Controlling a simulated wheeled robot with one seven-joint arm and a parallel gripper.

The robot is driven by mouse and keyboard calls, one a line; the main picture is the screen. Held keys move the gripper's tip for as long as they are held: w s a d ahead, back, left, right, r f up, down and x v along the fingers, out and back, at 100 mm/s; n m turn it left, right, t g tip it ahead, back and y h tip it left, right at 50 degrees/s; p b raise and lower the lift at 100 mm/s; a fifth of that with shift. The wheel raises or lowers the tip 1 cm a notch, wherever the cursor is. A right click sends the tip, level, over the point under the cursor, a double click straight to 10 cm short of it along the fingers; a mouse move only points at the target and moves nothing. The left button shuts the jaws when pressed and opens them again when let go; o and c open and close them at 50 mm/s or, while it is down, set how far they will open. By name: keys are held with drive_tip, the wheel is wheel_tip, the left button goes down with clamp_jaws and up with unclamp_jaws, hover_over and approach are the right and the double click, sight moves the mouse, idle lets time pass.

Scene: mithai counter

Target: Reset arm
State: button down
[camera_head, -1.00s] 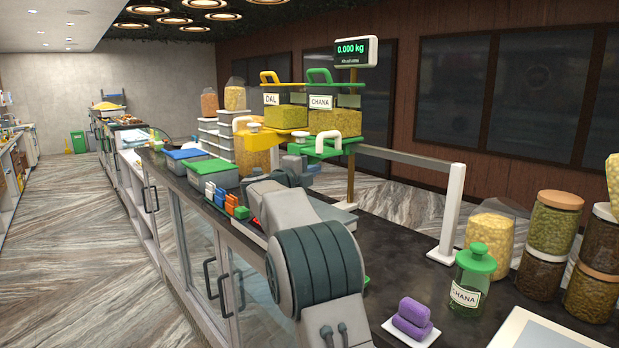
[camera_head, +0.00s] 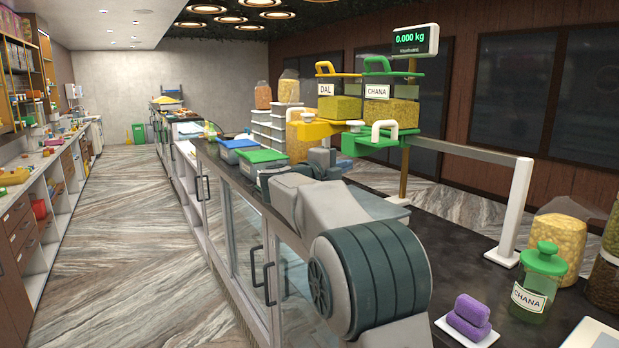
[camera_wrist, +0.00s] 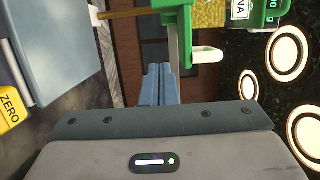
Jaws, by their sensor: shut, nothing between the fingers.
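My arm reaches forward along the counter (camera_head: 470,245) in the head view, its large ribbed joint close to the camera. My gripper (camera_head: 322,158) is small and partly hidden behind my arm links there, just below the yellow and green dispensers. In the wrist view my gripper (camera_wrist: 158,85) shows two blue-grey fingers side by side, shut with nothing between them. The green CHANA dispenser (camera_head: 388,108) stands beyond the gripper. Its green part and white handle (camera_wrist: 207,57) lie past the fingertips in the wrist view.
The yellow DAL dispenser (camera_head: 339,107) stands beside the green one. Lidded tubs (camera_head: 258,157) sit left of my gripper. The aisle floor (camera_head: 130,250) at left is clear.

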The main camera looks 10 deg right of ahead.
drive_tip(key=s+a+r+n+t+y, duration=0.2)
drive_tip(key=a+r+n+t+y, duration=0.4)
drive_tip(key=n, duration=0.5)
drive_tip(key=s+a+f+n+y, duration=0.6)
drive_tip(key=s+f+n+y, duration=0.1)
drive_tip(key=n+y, duration=0.2)
drive_tip(key=s+f+n+g, duration=0.3)
drive_tip(key=s+f, duration=0.5)
drive_tip(key=s, duration=0.3)
drive_tip(key=s+d+f+n+g, duration=0.1)
drive_tip(key=s+f+n+g, duration=0.2)
drive_tip(key=s+f+g, duration=0.2)
drive_tip(key=s+d+f+n+g, duration=0.1)
drive_tip(key=s+f+n+g, duration=0.2)
drive_tip(key=s+f, duration=0.8)
drive_tip(key=s+g, duration=0.1)
drive_tip(key=s, duration=0.4)
drive_tip(key=shift+s+d, duration=0.2)
drive_tip(key=shift+s, duration=0.1)
